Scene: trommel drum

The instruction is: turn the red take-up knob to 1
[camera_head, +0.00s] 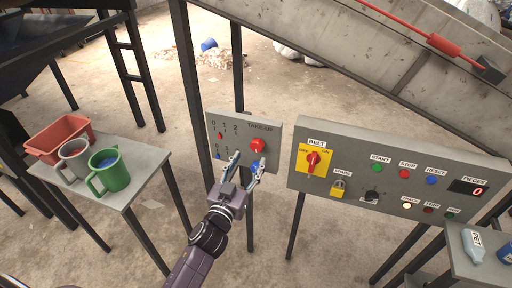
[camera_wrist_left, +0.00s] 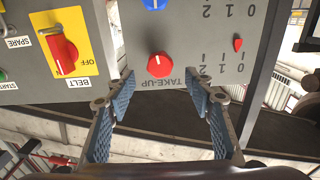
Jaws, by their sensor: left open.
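The round red take-up knob (camera_head: 258,145) is on the grey TAKE-UP panel (camera_head: 243,131). It is also clear in the left wrist view (camera_wrist_left: 161,65), where the panel appears upside down. A small red pointer (camera_wrist_left: 238,44) sits near the 0 end of its 0-1-2 scale. My left gripper (camera_head: 248,164) is open and empty in front of the panel, just below the red knob in the head view. In the wrist view its fingers (camera_wrist_left: 162,88) are spread with the knob beyond their tips, apart from it. My right gripper is not in view.
A blue knob (camera_wrist_left: 153,3) is close to the red one on the panel. The belt panel (camera_head: 297,178) with its red switch (camera_head: 313,161) stands to the right. A table (camera_head: 135,187) with mugs and a red bin is at the left. A dark post (camera_head: 190,90) rises left of the take-up panel.

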